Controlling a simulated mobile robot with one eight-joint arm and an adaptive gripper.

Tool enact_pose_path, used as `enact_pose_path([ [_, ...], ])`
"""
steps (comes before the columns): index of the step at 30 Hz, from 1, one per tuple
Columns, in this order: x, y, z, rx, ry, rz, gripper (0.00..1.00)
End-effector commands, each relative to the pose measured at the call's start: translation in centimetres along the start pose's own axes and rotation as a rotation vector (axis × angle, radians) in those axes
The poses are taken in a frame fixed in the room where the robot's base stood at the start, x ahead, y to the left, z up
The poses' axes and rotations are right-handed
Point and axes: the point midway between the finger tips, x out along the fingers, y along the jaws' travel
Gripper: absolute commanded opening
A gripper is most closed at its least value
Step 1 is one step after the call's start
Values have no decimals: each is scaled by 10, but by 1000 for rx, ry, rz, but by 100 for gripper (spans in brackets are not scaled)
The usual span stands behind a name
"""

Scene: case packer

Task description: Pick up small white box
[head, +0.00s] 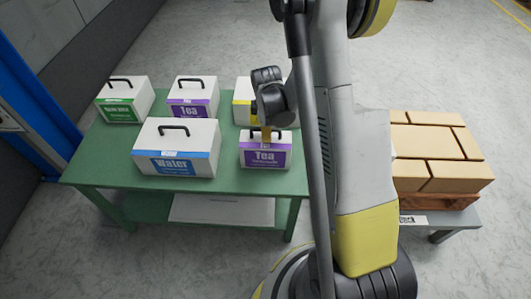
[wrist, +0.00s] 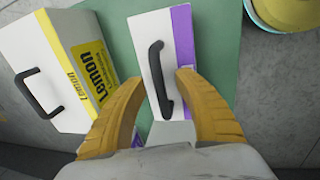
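The small white box with a purple Tea label (head: 264,157) stands upright at the front right of the green table. In the wrist view its white top (wrist: 149,32) and black handle (wrist: 156,75) lie between my fingers. My gripper (wrist: 162,82) is open, with its two yellow fingers apart on either side of the handle. In the head view my gripper (head: 267,133) is directly over this box, at its top. I cannot tell whether the fingers touch the box. My arm hides some of the table beside it.
On the green table (head: 100,167) stand a Water box (head: 175,148), a green-labelled box (head: 125,100), another Tea box (head: 193,97) and a yellow-labelled Lemon box (head: 242,102), also close left in the wrist view (wrist: 65,72). Tan cartons (head: 430,150) are stacked on a pallet at right.

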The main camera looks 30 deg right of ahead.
Motion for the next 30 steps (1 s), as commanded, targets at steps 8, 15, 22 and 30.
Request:
enact_pose_path([
  [8,-1,0,0,0,0,0,9],
  [15,-1,0,0,0,0,0,0],
  [22,-1,0,0,0,0,0,0],
  [30,-12,2,0,0,0,0,0],
])
